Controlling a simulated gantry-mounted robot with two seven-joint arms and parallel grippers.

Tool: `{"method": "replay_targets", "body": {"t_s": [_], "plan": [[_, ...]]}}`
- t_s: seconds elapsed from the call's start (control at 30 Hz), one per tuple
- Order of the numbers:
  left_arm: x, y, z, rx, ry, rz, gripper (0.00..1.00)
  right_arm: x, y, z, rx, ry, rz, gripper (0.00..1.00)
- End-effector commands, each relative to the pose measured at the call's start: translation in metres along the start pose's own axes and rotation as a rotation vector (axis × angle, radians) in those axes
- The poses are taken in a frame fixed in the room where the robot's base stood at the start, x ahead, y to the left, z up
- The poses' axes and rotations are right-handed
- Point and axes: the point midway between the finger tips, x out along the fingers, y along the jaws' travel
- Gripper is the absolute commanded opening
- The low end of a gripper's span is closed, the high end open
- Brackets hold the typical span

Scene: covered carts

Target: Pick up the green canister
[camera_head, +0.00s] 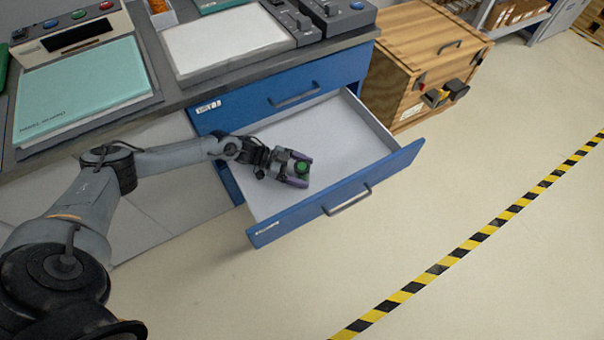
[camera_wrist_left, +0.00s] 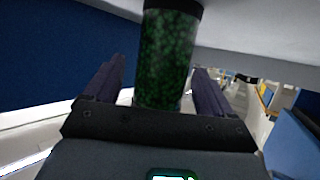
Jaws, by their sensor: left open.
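The green canister (camera_wrist_left: 167,58) stands between the two fingers of my left gripper (camera_wrist_left: 157,88) in the left wrist view. It has a mottled dark green body and a black band at the top. In the head view the canister shows as a small green top (camera_head: 302,167) at the end of my left gripper (camera_head: 297,172), inside the open drawer. The gripper hides most of the canister there. My right gripper is in neither view.
The blue drawer (camera_head: 372,191) with a pale inside is pulled out below a grey counter. A wooden crate (camera_head: 411,48) stands to its right. Devices and a teal pad (camera_head: 80,90) lie on the counter. The floor in front is clear, with a yellow-black tape line (camera_head: 470,243).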

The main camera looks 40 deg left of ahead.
Motion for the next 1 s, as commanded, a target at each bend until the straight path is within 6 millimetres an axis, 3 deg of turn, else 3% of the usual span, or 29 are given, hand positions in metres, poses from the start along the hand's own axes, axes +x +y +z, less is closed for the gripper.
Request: {"method": "replay_targets", "body": {"t_s": [0.07, 0.43, 0.77, 1.0], "plan": [[0.000, 0.000, 0.000, 0.000, 0.000, 0.000, 0.79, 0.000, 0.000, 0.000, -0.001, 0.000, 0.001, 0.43], [0.000, 0.000, 0.000, 0.000, 0.000, 0.000, 0.23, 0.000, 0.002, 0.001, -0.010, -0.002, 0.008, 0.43], [-0.003, 0.000, -0.007, 0.000, 0.001, 0.000, 0.23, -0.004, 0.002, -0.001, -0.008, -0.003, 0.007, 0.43], [-0.017, 0.000, -0.042, 0.001, 0.001, 0.000, 0.23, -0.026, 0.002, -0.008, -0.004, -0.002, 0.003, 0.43]]}}
